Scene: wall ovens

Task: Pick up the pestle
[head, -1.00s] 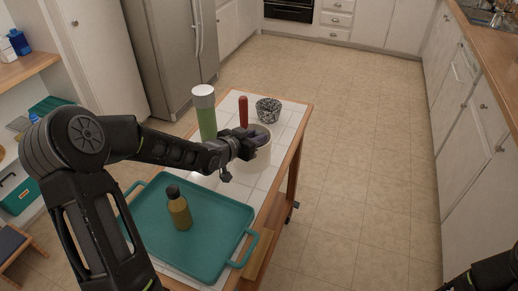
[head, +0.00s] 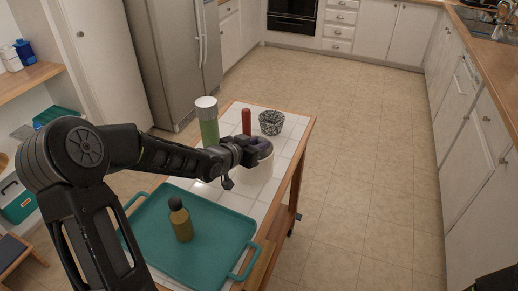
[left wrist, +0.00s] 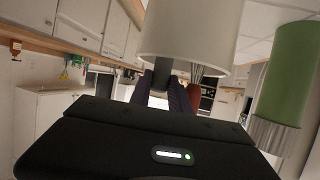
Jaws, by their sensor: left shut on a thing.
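My left gripper (head: 256,149) is at the rim of a white round vessel (head: 256,187) on the tiled cart. My right gripper is out of view.
A green bottle with a pale cap (head: 207,120), a red upright thing (head: 246,121) and a speckled bowl (head: 271,122) stand close behind. A teal tray (head: 215,255) with an amber bottle (head: 181,220) fills the cart's near end. The floor to the right is clear.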

